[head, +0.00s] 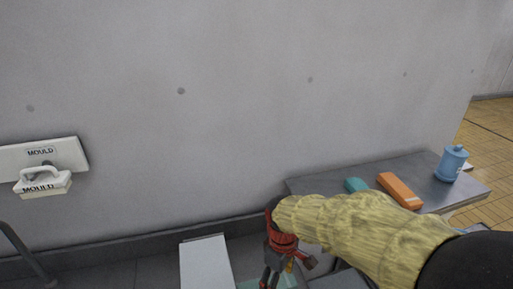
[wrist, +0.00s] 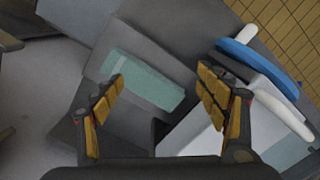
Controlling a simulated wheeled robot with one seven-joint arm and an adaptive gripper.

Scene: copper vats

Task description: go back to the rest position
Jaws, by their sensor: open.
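My gripper (head: 276,276) is red and dark at the end of my yellow-sleeved arm, low in the middle of the head view. In the wrist view my gripper (wrist: 160,76) has its two yellow-padded fingers spread wide, with nothing held between them. A pale green flat piece (wrist: 146,80) shows beyond the fingers on a grey surface. How far it is below the fingertips I cannot tell.
A grey table (head: 330,184) by the wall holds a teal item (head: 356,185), an orange box (head: 400,190) and a blue canister (head: 453,163). A white panel (head: 206,264) stands left of my gripper. A blue-and-white object (wrist: 255,66) lies right.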

